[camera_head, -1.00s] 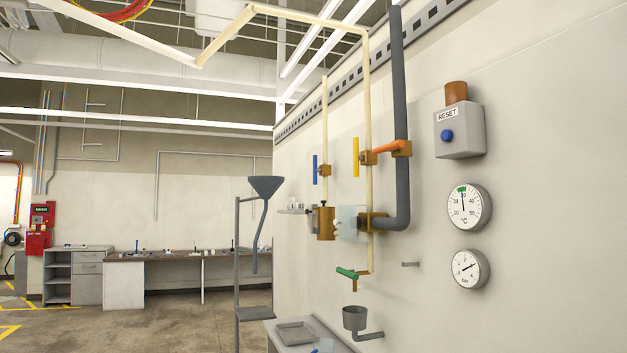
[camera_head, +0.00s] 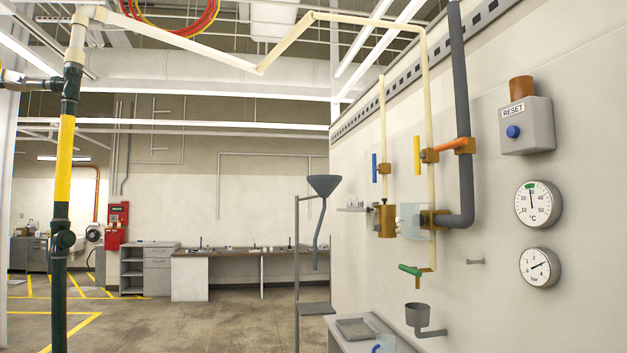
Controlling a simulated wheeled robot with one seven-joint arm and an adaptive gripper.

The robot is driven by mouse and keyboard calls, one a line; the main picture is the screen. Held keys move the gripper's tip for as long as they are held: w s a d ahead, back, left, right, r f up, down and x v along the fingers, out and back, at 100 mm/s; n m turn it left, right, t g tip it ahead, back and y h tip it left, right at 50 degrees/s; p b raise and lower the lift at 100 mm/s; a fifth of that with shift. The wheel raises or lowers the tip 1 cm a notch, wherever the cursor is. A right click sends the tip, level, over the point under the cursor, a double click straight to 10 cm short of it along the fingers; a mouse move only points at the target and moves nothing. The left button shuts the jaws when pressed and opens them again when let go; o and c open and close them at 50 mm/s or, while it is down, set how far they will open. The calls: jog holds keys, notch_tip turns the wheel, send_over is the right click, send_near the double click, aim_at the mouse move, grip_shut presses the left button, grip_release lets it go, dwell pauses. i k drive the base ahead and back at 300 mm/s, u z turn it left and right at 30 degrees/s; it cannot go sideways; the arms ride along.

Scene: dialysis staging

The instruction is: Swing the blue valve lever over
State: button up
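The blue valve lever (camera_head: 374,167) stands upright on a small brass valve body (camera_head: 384,169), on a thin cream pipe (camera_head: 384,120) along the right wall. It is the farthest of the wall levers. A yellow lever (camera_head: 417,155) stands upright on a nearer cream pipe. An orange lever (camera_head: 448,147) lies roughly level by the grey pipe. A green lever (camera_head: 410,270) sits lower, nearly level and slightly tilted. My gripper is not in view.
A RESET box (camera_head: 527,126) and two dials (camera_head: 538,204) hang on the right wall. A grey funnel stand (camera_head: 298,260) stands before the wall. A low bench (camera_head: 345,345) and grey cup (camera_head: 419,315) are below the valves. A green-yellow pipe column (camera_head: 62,170) rises at left. Open floor lies between.

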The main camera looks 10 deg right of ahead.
aim_at(375, 169)
jog(key=u, duration=0.45)
jog(key=i, duration=0.85)
jog(key=z, duration=0.45)
jog(key=i, duration=0.8)
jog(key=z, duration=0.65)
